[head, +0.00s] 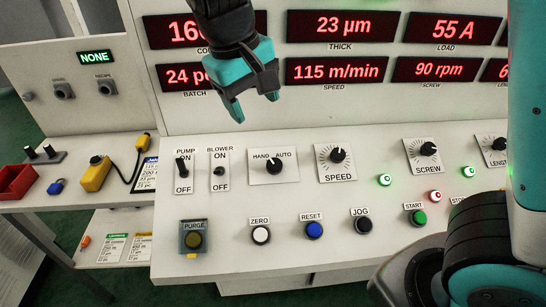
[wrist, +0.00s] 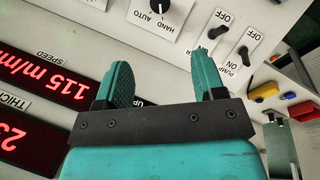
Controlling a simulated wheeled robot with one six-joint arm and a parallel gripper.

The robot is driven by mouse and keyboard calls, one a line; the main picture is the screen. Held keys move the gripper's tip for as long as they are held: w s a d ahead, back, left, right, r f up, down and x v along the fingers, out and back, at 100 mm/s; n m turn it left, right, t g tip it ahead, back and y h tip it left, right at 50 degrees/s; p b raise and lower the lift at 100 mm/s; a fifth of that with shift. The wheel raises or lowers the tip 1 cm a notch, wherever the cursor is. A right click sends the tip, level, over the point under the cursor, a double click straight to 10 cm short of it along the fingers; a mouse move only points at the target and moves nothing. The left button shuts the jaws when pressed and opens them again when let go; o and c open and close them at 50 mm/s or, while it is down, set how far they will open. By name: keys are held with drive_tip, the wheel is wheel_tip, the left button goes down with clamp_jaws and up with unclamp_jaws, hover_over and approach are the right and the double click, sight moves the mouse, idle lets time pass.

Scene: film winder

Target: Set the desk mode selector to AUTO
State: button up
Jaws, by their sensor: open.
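The mode selector (head: 274,166) is a black knob on a white plate marked HAND and AUTO, on the sloping desk in the head view. Its pointer seems to lean up and left, towards HAND, but it is too small to be sure. The selector (wrist: 159,5) also shows at the top edge of the wrist view, partly cut off, beyond the fingertips. My gripper (head: 254,104), teal with black parts, is open and empty. It hangs above the desk, in front of the display panel and apart from the selector. Its two fingers (wrist: 160,62) stand spread in the wrist view.
The PUMP switch (head: 182,167) and BLOWER switch (head: 219,171) stand left of the selector, and the SPEED dial (head: 338,155) stands right. Push buttons such as ZERO (head: 261,235) and RESET (head: 314,230) line the front. A yellow pendant (head: 95,174) lies at left.

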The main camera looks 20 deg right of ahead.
sight(274, 163)
drive_tip(key=p+x, duration=0.2)
drive_tip(key=x, duration=1.5)
drive_tip(key=shift+c, duration=0.2)
drive_tip(key=shift+r, duration=0.1)
drive_tip(key=c, duration=0.9)
